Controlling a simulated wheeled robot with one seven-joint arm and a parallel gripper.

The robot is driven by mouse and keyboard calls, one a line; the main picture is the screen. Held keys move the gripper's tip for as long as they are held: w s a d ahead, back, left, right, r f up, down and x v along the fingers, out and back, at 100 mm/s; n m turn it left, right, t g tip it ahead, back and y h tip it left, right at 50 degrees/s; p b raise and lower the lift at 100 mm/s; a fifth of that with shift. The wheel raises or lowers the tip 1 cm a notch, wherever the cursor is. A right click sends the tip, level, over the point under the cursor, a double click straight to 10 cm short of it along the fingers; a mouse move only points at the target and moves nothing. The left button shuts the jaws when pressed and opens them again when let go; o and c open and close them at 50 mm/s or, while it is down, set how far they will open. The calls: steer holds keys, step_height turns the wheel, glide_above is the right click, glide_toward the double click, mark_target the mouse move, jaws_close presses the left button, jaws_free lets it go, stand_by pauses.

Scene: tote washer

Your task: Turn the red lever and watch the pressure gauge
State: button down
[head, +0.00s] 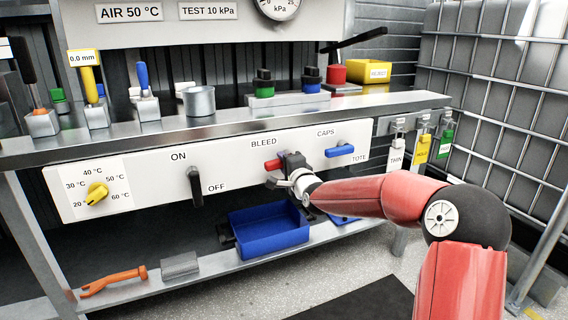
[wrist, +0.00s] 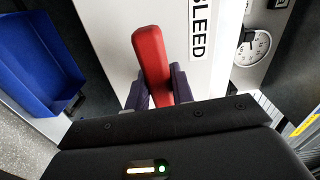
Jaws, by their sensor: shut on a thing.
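The red lever (head: 272,165) sits on the white front panel under the word BLEED. In the wrist view the red lever (wrist: 151,58) stands between the two fingers of my gripper (wrist: 158,88), which is shut on it. My gripper (head: 284,168) reaches the lever from the right in the head view, hiding its right end. The pressure gauge (head: 279,6) is at the top edge of the head view, cut off, with kPa and 25 legible. A round dial (wrist: 252,47) with a dark needle shows at the right in the wrist view.
On the panel are a yellow knob (head: 97,193), a black ON/OFF handle (head: 195,187) and a blue CAPS/TOTE lever (head: 340,151). Tags hang at the right; a wire-caged tank (head: 500,80) stands behind.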

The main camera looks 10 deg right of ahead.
steer(key=shift+m, duration=0.6)
steer(key=c, duration=1.2)
jaws_free()
steer(key=shift+r, duration=0.1)
steer(key=shift+s+d, duration=0.1)
steer(key=v, duration=0.7)
steer(key=shift+s, duration=0.3)
